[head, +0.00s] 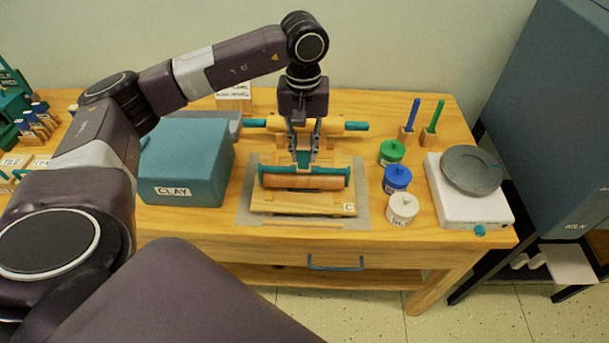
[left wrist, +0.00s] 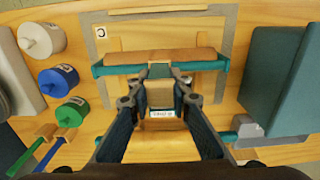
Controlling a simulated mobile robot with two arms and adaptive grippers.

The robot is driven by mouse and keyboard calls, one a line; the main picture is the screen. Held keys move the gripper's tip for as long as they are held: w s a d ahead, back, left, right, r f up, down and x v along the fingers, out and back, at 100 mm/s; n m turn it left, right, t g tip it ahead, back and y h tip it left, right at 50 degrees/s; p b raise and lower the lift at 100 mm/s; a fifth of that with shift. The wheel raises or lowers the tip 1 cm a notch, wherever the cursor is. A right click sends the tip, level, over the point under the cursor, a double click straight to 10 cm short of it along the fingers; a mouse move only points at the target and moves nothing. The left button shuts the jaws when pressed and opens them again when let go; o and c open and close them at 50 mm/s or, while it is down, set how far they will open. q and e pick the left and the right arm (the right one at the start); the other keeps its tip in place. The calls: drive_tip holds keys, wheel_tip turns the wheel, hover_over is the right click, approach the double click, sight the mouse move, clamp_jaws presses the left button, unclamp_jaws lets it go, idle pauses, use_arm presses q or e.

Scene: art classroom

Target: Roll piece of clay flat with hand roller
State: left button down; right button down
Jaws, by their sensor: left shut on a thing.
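The hand roller (head: 285,181) has a wooden cylinder in a teal frame and lies crosswise over the wooden board marked C (head: 303,206). It also shows in the left wrist view (left wrist: 190,56). My left gripper (head: 304,160) points down from above and is shut on the roller's handle, behind the cylinder. In the left wrist view its fingers (left wrist: 160,84) close around the middle of the handle. I cannot make out a separate piece of clay; any under the roller is hidden. My right gripper is not in view.
The board lies on a grey mat (head: 249,213). A teal CLAY box (head: 187,160) stands left of it. Green (head: 391,153), blue (head: 397,179) and white (head: 402,208) jars stand right, then a scale (head: 468,200). A rolling pin (head: 345,125) lies behind.

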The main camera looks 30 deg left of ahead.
use_arm(q)
drive_tip(key=shift+w+a+f+b, duration=0.25)
drive_tip(key=shift+w+a, duration=0.1)
drive_tip(key=shift+w, duration=0.25)
drive_tip(key=shift+w+a+f+b, duration=0.1)
drive_tip(key=shift+w+a+b, duration=0.2)
drive_tip(key=shift+w, duration=0.25)
drive_tip(key=shift+w+a+r, duration=0.1)
drive_tip(key=shift+w+a, duration=0.35)
drive_tip(key=shift+w, duration=0.3)
drive_tip(key=shift+w+a, duration=0.45)
drive_tip(key=shift+w, duration=0.3)
drive_tip(key=shift+s, duration=0.15)
